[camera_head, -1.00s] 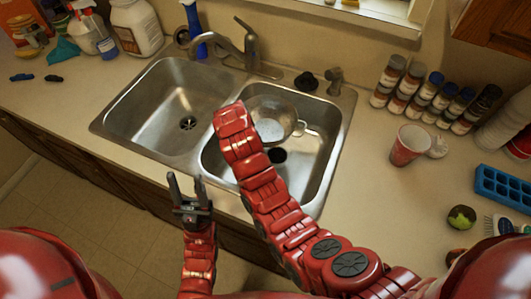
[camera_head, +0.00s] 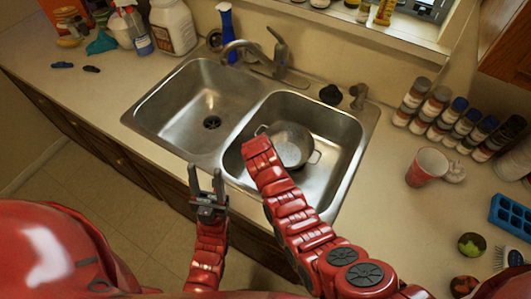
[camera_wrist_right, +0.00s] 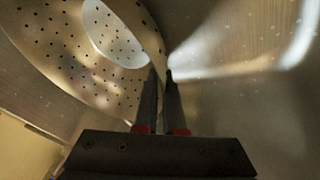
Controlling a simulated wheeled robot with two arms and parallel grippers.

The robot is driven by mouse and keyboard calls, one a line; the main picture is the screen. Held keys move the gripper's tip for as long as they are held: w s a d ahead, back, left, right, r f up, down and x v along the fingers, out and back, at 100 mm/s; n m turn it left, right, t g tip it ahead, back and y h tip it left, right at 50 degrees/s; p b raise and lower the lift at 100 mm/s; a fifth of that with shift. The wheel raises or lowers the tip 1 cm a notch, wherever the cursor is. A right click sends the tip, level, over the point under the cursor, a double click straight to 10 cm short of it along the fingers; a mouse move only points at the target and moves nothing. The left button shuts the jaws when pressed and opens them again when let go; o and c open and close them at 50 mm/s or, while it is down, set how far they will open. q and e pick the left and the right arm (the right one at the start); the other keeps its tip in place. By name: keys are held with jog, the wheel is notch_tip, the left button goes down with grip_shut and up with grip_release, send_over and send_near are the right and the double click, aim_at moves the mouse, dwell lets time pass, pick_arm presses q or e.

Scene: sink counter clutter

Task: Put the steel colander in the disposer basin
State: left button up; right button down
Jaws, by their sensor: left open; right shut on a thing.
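The steel colander (camera_head: 292,142) is a round metal bowl with loop handles, inside the right sink basin (camera_head: 345,150), over the spot of that basin's dark drain. I cannot tell whether it touches the basin floor. In the right wrist view its perforated wall (camera_wrist_right: 50,45) fills the upper left. My right gripper (camera_wrist_right: 160,78) is shut on the colander's edge; in the head view the red forearm hides its fingers. My left gripper (camera_head: 208,182) is open and empty in front of the counter edge.
The left basin (camera_head: 180,100) is empty, with a strainer drain. The faucet (camera_head: 279,55) stands behind the sink. Bottles stand at the back left.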

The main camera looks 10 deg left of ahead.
jog(key=shift+f, duration=0.1)
jog(key=c, duration=1)
grip_release()
jog(key=shift+r, duration=0.3)
jog(key=shift+s, duration=0.1)
jog(key=b+v, duration=0.3)
jog(key=v, duration=0.8)
jog(key=shift+s+r+b, duration=0.15)
jog(key=shift+r+b, duration=0.15)
